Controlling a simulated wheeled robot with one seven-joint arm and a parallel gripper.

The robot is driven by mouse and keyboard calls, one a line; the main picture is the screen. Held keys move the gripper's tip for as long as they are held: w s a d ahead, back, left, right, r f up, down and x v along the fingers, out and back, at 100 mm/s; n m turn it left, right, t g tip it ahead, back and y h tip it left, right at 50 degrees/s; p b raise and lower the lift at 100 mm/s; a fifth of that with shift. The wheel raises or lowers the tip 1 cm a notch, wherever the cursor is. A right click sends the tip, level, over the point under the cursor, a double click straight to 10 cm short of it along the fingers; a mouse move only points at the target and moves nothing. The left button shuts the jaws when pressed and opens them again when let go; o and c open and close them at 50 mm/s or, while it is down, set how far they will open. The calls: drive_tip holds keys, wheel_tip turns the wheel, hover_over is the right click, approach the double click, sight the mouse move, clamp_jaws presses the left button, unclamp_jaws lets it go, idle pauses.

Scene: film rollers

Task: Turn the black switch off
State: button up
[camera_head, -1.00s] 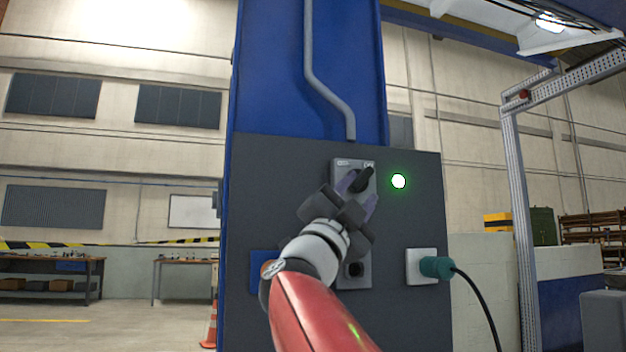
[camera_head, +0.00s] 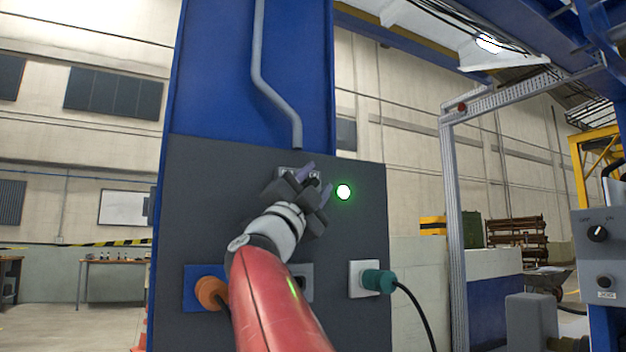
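The grey switch box (camera_head: 284,172) is on the dark panel, with only its top edge and part of its lower end (camera_head: 306,283) showing. My gripper (camera_head: 315,184) is in front of its upper part. Its two purple-grey fingers are spread apart, one up left and one down right. The black switch on this box is mostly hidden by the gripper; I cannot tell its angle or whether the fingers touch it. A green light (camera_head: 344,192) glows just right of the gripper. A second black switch (camera_head: 597,233) on a grey box at the far right points up right.
An orange plug (camera_head: 211,292) on a blue socket is left of my arm. A teal plug (camera_head: 378,281) with a black cable is in a white socket to the right. A grey metal frame (camera_head: 453,220) stands further right. A blue column rises behind the panel.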

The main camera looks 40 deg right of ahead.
clamp_jaws()
